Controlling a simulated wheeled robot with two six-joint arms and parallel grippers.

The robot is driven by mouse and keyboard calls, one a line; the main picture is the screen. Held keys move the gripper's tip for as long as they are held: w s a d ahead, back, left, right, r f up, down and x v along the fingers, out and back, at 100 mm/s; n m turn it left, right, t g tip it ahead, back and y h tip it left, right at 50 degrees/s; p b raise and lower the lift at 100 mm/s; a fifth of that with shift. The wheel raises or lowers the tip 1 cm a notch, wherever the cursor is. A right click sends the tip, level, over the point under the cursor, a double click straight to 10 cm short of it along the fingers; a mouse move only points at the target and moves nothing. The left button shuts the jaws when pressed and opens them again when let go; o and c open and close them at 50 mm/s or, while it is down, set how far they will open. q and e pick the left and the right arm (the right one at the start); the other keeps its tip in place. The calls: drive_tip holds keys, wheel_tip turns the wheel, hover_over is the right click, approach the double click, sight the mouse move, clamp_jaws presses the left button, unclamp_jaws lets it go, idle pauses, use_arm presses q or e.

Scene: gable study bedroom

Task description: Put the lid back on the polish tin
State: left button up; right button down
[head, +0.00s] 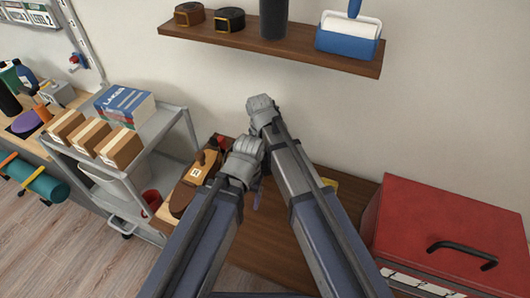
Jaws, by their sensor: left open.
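My two arms reach up over a brown wooden bench (270,262) and cover much of it. My left gripper (257,197) shows only as a small part below the left arm's wrist, above the bench; it is open. The right arm's wrist is raised nearer the wall, and its gripper is hidden. I cannot make out the polish tin or its lid.
A red toolbox (455,215) stands at the right. A grey cart (172,135) with boxes stands left.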

idle(0.4)
unclamp_jaws()
idle(0.5)
drive_tip(key=shift+r+p, duration=3.5)
drive_tip(key=shift+p, duration=0.05)
use_arm(q)
wheel_tip(320, 180, up, 7)
use_arm(e)
drive_tip(key=shift+c, duration=0.2)
clamp_jaws()
